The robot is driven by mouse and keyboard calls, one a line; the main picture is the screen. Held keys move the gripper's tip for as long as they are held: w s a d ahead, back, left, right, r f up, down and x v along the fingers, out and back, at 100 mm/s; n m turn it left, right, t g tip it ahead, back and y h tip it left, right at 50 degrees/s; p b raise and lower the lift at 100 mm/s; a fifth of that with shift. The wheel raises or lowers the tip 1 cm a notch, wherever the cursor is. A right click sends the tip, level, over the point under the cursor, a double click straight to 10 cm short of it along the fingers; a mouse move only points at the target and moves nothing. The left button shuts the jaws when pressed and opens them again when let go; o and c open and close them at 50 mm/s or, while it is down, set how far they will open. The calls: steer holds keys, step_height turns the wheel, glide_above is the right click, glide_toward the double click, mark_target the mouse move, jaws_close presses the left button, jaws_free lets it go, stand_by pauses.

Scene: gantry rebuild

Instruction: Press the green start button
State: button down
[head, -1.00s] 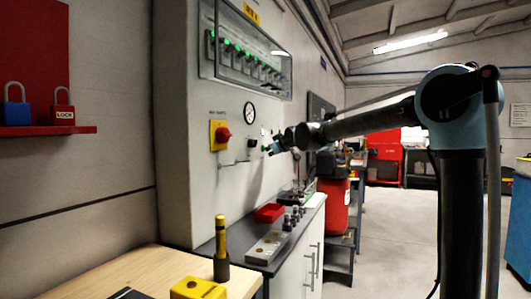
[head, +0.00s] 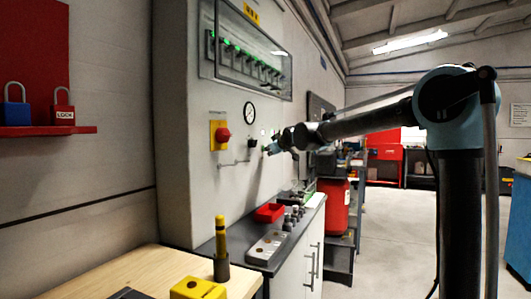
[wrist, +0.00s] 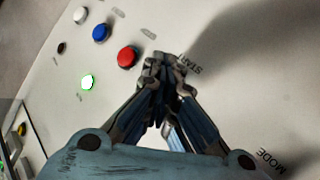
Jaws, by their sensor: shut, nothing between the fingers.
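My gripper (wrist: 163,66) is shut and empty, its fingertips at the grey control panel (wrist: 245,85) right beside the START label (wrist: 191,65). No green start button cap shows by that label; the fingers may cover it. I cannot tell whether the fingertips touch the panel. In the head view my gripper (head: 270,149) is at the face of the grey cabinet (head: 175,130), right of the black knob (head: 253,143).
Near the fingertips are a red button (wrist: 127,57), a blue button (wrist: 101,33), a white button (wrist: 80,14) and a bright green-rimmed lamp (wrist: 88,82). A yellow-and-red switch (head: 220,135) is farther left. A workbench (head: 150,275) stands below.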

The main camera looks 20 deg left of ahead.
steer(key=shift+d, duration=0.8)
steer(key=shift+s+d, duration=0.15)
steer(key=shift+d, duration=1.1)
steer(key=shift+s+d, duration=0.1)
steer(key=shift+d, duration=1.15)
